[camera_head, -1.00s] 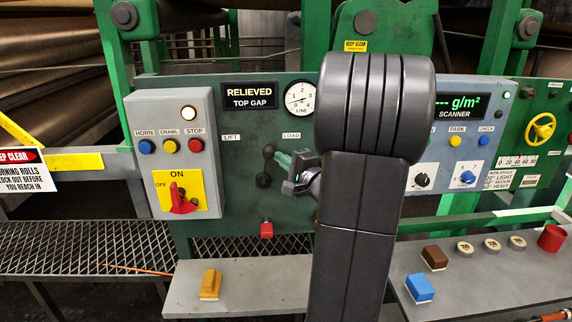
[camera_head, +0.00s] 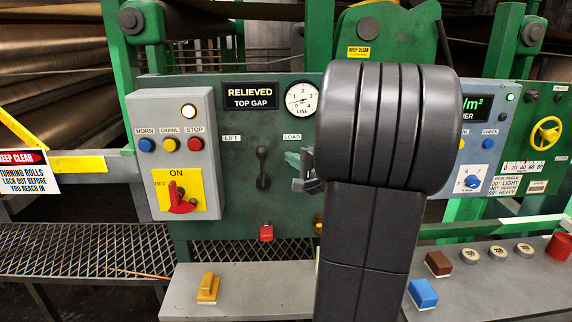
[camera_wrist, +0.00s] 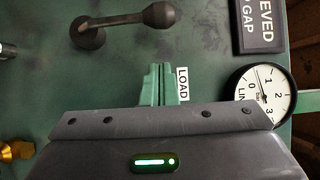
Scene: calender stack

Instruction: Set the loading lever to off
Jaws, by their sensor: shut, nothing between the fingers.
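The loading lever (camera_head: 262,166) is a black ball-ended handle on the dark green panel, between the LIFT label (camera_head: 231,138) and the LOAD label (camera_head: 292,137). It stands nearly upright, knob on top. In the wrist view the lever (camera_wrist: 125,22) lies across the top left, pivot and knob both showing. My gripper (camera_head: 292,158) has green fingertips, shut and empty, just right of the lever and below LOAD. The fingertips (camera_wrist: 160,83) also show apart from the lever in the wrist view. The display (camera_head: 250,96) reads RELIEVED, TOP GAP.
A line gauge (camera_head: 302,98) is above my gripper. The grey button box (camera_head: 178,108) with a red switch (camera_head: 177,197) stands left of the lever. A shelf (camera_head: 260,285) holds a yellow block (camera_head: 208,287).

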